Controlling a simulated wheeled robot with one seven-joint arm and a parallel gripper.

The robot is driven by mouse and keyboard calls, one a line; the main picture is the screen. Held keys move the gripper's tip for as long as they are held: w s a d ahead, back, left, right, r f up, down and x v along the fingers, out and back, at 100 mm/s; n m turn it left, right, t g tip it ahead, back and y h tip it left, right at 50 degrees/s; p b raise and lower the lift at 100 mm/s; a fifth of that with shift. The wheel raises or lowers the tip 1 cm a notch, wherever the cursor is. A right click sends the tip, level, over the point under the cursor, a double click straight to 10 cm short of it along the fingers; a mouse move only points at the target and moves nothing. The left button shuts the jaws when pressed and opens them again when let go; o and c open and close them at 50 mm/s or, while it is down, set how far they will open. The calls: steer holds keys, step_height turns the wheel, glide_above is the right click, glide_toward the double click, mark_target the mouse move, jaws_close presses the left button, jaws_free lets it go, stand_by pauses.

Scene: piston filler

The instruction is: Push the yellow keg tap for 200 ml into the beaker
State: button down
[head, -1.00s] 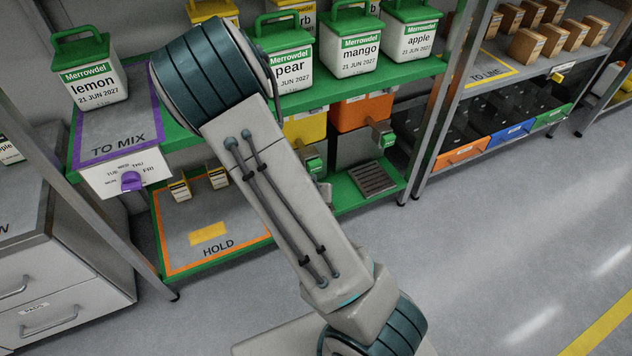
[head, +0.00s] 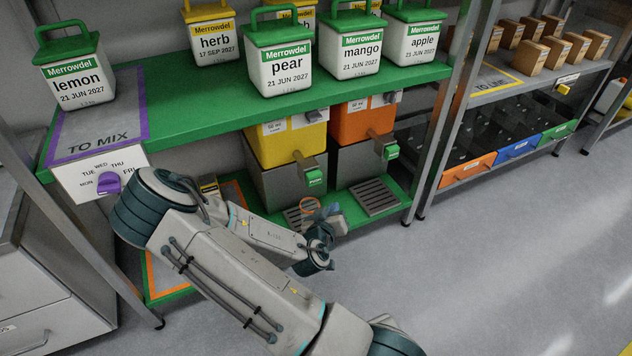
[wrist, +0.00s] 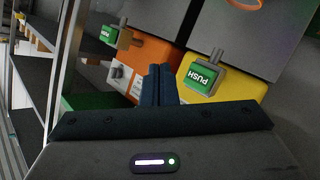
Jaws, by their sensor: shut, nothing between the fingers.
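The yellow keg (head: 280,142) stands under the green shelf in the head view. Its tap has a green PUSH pad (head: 314,177), also seen right of my fingers in the wrist view (wrist: 203,77). My gripper (wrist: 158,68) is shut and empty, its dark fingers together between the yellow keg (wrist: 225,85) and the orange keg (wrist: 150,53) in the picture, apart from the pad. An orange ring (head: 310,206) shows below the yellow keg's tap; it may belong to the beaker, whose clear body I cannot make out.
The orange keg (head: 362,120) with its own green pad (head: 391,151) stands to the right, above a slotted drip tray (head: 375,197). Tubs stand on the shelf (head: 215,105) above. A shelf post (head: 428,150) is at the right. Open floor lies in front.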

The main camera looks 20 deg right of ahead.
glide_toward(318, 180)
steer(key=shift+w+d+f, duration=0.35)
steer(key=shift+w+d, duration=0.15)
steer(key=shift+d, duration=0.25)
steer(key=shift+w+d+f, duration=0.35)
steer(key=shift+w+d, duration=0.1)
steer(key=shift+d, duration=0.3)
steer(key=shift+w+d+f, duration=0.35)
steer(key=shift+w+d, duration=0.15)
steer(key=shift+d, duration=0.25)
steer(key=shift+w, duration=0.15)
steer(key=shift+w, duration=0.25)
steer(key=shift+w, duration=0.7)
stand_by(1.2)
steer(key=shift+s, duration=1.1)
steer(key=shift+s, duration=2.5)
steer(key=shift+d, duration=0.1)
